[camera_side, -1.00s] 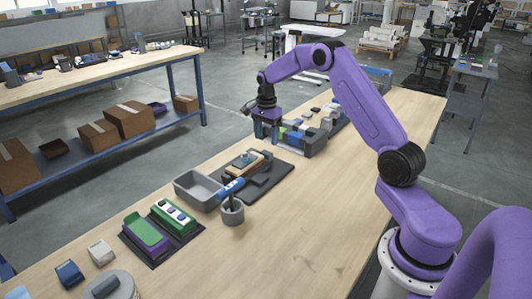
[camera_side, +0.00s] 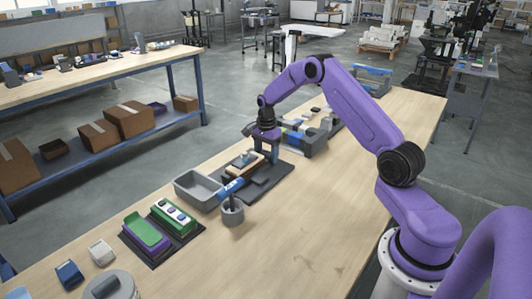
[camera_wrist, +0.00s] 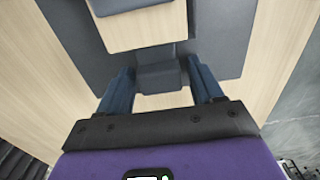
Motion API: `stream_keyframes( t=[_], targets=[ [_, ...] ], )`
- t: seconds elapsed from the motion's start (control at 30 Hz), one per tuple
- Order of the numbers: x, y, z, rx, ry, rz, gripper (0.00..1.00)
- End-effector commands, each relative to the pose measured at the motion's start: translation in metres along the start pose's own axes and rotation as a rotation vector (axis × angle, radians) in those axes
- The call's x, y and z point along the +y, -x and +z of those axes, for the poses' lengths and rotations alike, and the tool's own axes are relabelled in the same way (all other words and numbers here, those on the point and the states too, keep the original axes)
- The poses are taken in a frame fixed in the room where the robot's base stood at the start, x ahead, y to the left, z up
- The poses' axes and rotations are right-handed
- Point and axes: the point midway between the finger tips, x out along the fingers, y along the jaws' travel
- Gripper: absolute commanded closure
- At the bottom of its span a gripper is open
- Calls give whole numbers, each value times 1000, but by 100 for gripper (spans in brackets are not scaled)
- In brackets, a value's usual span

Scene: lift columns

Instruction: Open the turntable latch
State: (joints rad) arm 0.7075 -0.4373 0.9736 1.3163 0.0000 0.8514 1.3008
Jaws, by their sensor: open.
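The turntable latch stands on a dark base plate (camera_side: 268,184). It has a light wooden block (camera_side: 243,164), with a dark grey-blue part on top. In the wrist view the wooden block (camera_wrist: 140,30) is at the top, above the dark plate (camera_wrist: 75,25). A small dark grey block (camera_wrist: 158,77) lies between my two fingers, apart from both as far as I can see. My gripper (camera_side: 270,155) is open at the right end of the wooden block. In the wrist view its blue fingers (camera_wrist: 160,72) stand either side of the dark block.
A grey tray (camera_side: 198,190) and a grey cup with a blue-handled tool (camera_side: 232,212) stand close by. A green-topped box (camera_side: 147,233) and a green rack (camera_side: 175,217) lie nearer the camera. A grey fixture (camera_side: 312,140) is behind. The table's right side is clear.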

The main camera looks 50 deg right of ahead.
Motion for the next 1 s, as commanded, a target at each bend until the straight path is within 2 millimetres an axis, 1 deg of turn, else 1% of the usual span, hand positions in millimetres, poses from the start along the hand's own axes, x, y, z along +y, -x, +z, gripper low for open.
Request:
stream_keyframes(
  t=[0.03, 0.07, 0.1, 0.17, 0.53, 0.8, 1.0],
  targets=[
    [0, 0, 0, 0, 0, 0, 34],
    [0, 0, 0, 0, 0, 0, 37],
    [0, 0, 0, 0, 0, 0, 50],
    [0, 0, 0, 0, 0, 0, 68],
    [0, 0, -2, 0, 0, 1, 68],
    [0, 1, -15, 1, -1, -1, 68],
    [0, 1, -20, 1, -1, -1, 68]
  ],
)
